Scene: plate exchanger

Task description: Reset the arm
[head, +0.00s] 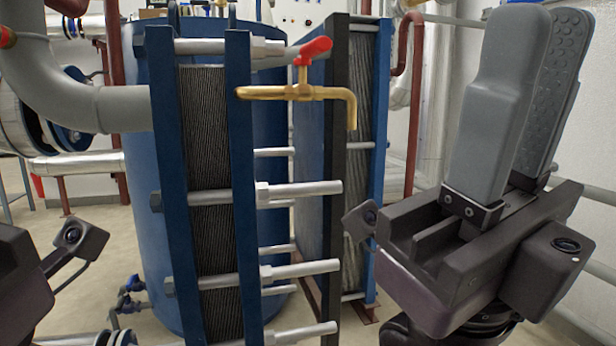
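My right gripper (548,20) is at the right of the head view, with its two long grey fingers pointing up. The textured inner pad of the rear finger shows past the front finger, so the fingers are apart. No object shows between them. My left gripper (28,285) shows only as part of its dark body and a small camera at the lower left edge. Its fingers are out of the picture. The plate exchanger (240,190), with blue end frames and dark stacked plates, stands between the two grippers. Neither visible gripper part appears to touch it.
A brass valve (295,92) with a red handle (315,48) sticks out at the exchanger's upper part. Several silver rods (305,190) jut to the right. A second plate unit (362,120) and a blue tank (140,230) stand behind. A grey pipe (90,105) bends at left.

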